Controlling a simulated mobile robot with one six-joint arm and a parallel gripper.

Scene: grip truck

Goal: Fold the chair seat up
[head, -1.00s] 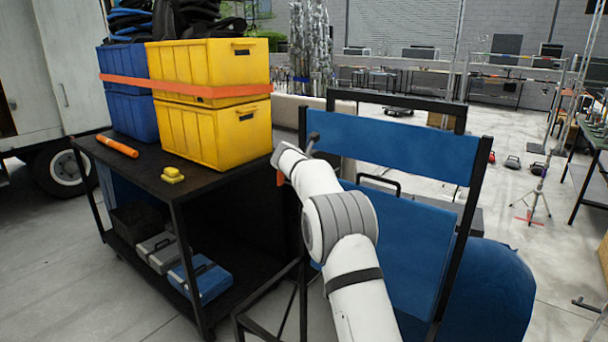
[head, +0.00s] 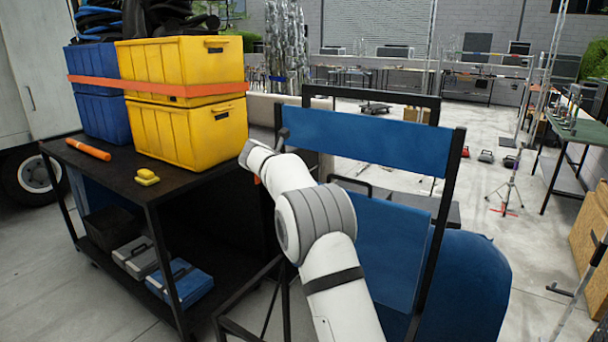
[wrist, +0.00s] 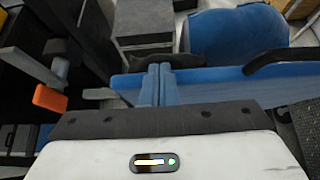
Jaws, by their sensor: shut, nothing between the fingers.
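The chair has a blue fabric back (head: 365,140) in a black frame, standing in the middle of the head view. Below the back, a blue panel (head: 395,245), apparently the seat, shows steeply tilted; my white arm covers its left part. My gripper is hidden in the head view, where the arm runs to the chair's left side. In the wrist view my gripper (wrist: 157,85) is shut and empty. Its fingers lie close against the long edge of a blue panel (wrist: 230,83). I cannot tell whether they touch it, or whether this is seat or back.
A black cart (head: 150,200) stands close left of the chair, bearing yellow crates (head: 185,140) and blue crates. A rounded blue object (head: 465,285) is behind the chair at the right. Open floor lies farther right, with a light stand (head: 512,185).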

